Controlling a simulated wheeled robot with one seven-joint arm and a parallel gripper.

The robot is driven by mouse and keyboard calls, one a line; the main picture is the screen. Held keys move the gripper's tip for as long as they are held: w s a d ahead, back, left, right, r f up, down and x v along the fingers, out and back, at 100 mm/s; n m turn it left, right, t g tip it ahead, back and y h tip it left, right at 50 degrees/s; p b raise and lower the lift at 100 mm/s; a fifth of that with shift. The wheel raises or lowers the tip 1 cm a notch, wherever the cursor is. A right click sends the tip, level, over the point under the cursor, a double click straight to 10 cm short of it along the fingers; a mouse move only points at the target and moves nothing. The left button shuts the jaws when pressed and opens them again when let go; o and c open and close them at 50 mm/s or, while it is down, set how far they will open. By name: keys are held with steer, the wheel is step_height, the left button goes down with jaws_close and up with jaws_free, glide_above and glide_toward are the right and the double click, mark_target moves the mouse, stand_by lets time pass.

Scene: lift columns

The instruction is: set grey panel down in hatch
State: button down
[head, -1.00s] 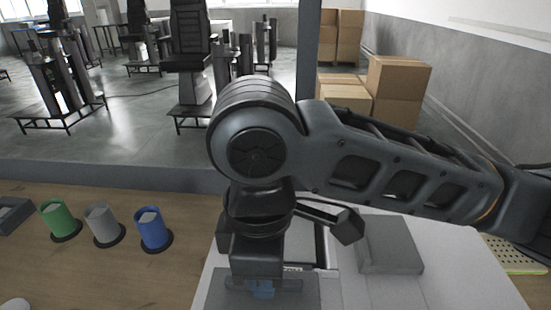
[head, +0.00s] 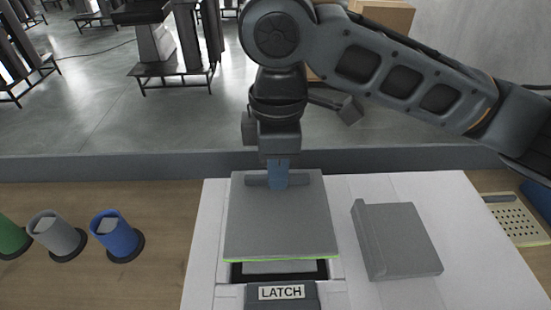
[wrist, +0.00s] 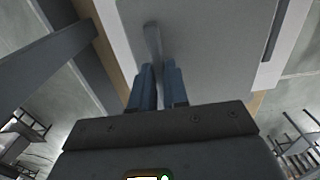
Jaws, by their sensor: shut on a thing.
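The grey panel (head: 281,222) is a flat square plate with a raised handle bar near its far edge and a bright green line along its near edge. My gripper (head: 278,184) is shut on that handle, with blue fingers; the wrist view also shows the fingers (wrist: 158,88) around the handle of the panel (wrist: 205,40). The panel is over the hatch (head: 336,270), a dark-rimmed opening in the white surface. A block labelled LATCH (head: 281,294) stands at the hatch's near side.
A second grey slab (head: 400,243) with a raised edge lies on the white top (head: 480,225) to the right. Blue (head: 116,236), grey (head: 54,234) and green (head: 10,238) cups stand on the wood at left. A perforated tray (head: 514,222) is at far right.

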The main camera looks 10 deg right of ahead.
mark_target(277, 192)
steer(key=shift+f+b, duration=1.85)
steer(key=shift+f, duration=0.95)
steer(key=shift+f, duration=0.6)
stand_by(1.1)
steer(key=c, duration=1.1)
jaws_free()
steer(key=shift+o, duration=0.2)
